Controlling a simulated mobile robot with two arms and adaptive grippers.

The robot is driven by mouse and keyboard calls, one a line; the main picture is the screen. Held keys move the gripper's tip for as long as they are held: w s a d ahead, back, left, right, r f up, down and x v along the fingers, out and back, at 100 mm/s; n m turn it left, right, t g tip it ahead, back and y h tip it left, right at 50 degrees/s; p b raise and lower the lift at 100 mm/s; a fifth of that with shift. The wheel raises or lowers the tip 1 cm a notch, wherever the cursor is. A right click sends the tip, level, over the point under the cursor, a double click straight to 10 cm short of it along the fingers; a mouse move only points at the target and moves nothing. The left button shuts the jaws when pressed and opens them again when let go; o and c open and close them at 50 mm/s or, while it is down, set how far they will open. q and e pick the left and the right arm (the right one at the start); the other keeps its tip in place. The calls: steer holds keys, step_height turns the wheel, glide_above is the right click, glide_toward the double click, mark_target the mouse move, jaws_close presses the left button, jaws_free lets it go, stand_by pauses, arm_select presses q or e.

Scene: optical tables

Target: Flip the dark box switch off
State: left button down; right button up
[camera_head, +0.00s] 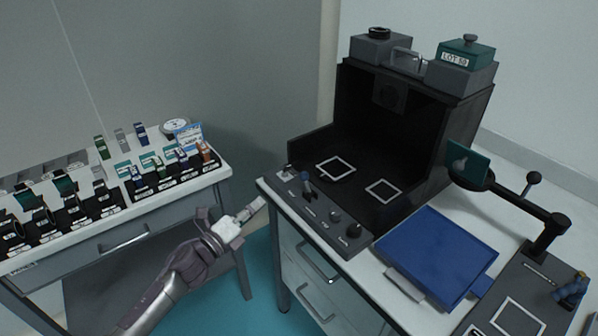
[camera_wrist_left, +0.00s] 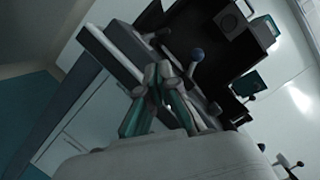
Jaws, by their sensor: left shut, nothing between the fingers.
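The dark box (camera_head: 378,120) stands on the right table, its black inside open to the front, with two white square outlines on its floor. My right gripper is not in view.
A blue tray (camera_head: 440,250) lies right of the box's panel. A black jointed arm stand (camera_head: 548,232) rises at the right. The left table (camera_head: 150,195) holds rows of small labelled parts. A floor gap separates the tables.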

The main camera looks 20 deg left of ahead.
mark_target(283, 190)
arm_select(q)
steer(key=shift+d+r+m, duration=0.35)
steer(key=shift+r+m, duration=0.15)
steer(key=shift+r, duration=0.25)
steer(key=x, duration=0.8)
steer(key=shift+w+d+b, duration=0.15)
steer(key=shift+w+b, duration=0.15)
steer(key=shift+x, duration=0.8)
steer(key=shift+r, duration=0.1)
steer(key=shift+r+n+p, duration=0.1)
steer(key=shift+n+p, duration=0.3)
steer(key=shift+p, duration=0.05)
